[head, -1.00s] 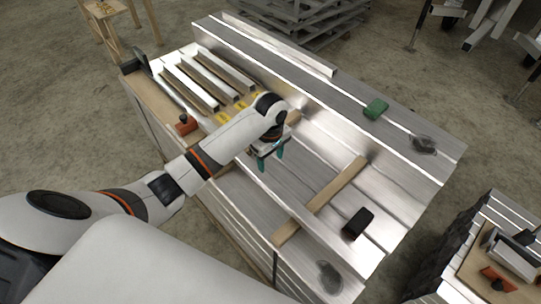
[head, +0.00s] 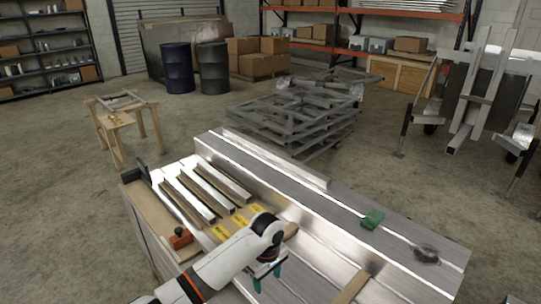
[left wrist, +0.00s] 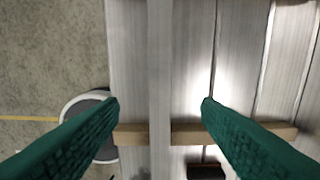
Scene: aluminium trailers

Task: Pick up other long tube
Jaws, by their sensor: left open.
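A long silvery tube (head: 275,158) lies along the back edge of the metal-topped stack in the head view. Several shorter metal tubes (head: 208,188) lie side by side at the left end of the stack. My left gripper (head: 267,276) hangs over the metal top, nearer than the long tube, with its green fingers pointing down. In the left wrist view the left gripper (left wrist: 160,103) is open and empty. A narrow metal strip (left wrist: 160,60) runs lengthwise between its fingertips; I cannot tell whether it is a tube. My right gripper is not in view.
A wooden strip (left wrist: 187,133) crosses the metal below the fingers, with a black block (left wrist: 206,170) beside it. A green block (head: 372,219) and a dark grey item (head: 426,254) lie on the top.

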